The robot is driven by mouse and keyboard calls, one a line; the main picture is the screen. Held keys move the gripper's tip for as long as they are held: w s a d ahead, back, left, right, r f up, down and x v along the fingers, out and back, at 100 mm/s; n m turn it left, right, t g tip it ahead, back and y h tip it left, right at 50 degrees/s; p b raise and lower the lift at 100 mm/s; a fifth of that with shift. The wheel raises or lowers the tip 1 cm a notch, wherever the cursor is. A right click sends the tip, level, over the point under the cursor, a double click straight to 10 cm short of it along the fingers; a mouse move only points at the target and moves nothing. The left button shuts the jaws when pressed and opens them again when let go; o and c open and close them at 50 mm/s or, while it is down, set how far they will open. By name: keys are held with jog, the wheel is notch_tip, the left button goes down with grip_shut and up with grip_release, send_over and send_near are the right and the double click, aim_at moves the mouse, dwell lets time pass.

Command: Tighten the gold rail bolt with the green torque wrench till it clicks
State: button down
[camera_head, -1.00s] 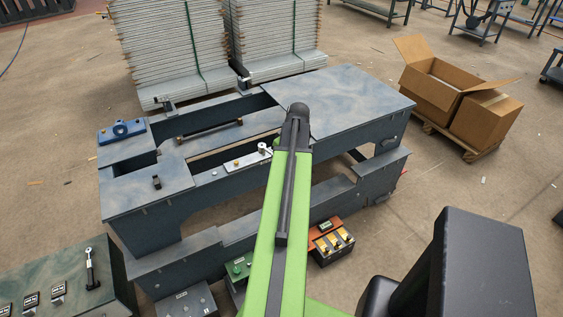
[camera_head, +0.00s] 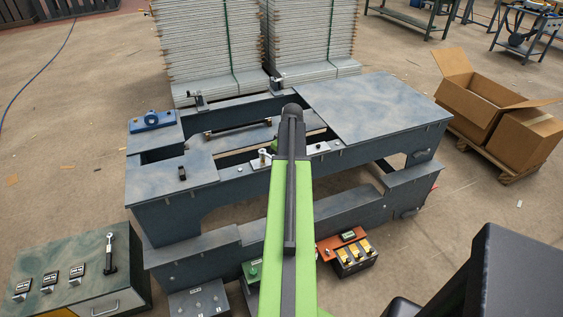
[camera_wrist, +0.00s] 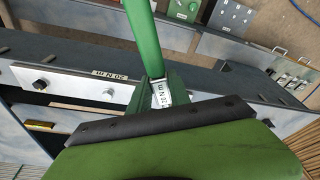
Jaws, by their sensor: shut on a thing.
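I cannot make out the gold rail bolt or the wrench's working end.
The dark bench frame (camera_head: 375,105) has open gaps and a blue bearing block (camera_head: 152,121) at left. Cardboard boxes (camera_head: 520,140) are at right.

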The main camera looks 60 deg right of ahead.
jog(key=shift+s+b+x, duration=0.2)
jog(key=shift+b+x, duration=0.85)
jog(key=shift+w+a+m+g+h, duration=0.15)
jog(key=shift+w+a+m, duration=0.25)
jog(key=shift+a+m, duration=0.6)
jog(key=shift+w+a+m+g+h, duration=0.1)
jog(key=shift+w+a+m+h, duration=0.25)
jog(key=shift+a+m, duration=0.65)
jog(key=shift+w+a+m+g+h, duration=0.1)
jog(key=shift+w+a+m, duration=0.45)
jog(key=shift+m, duration=0.85)
jog(key=shift+p+v, duration=0.8)
jog(key=shift+r+p, duration=0.4)
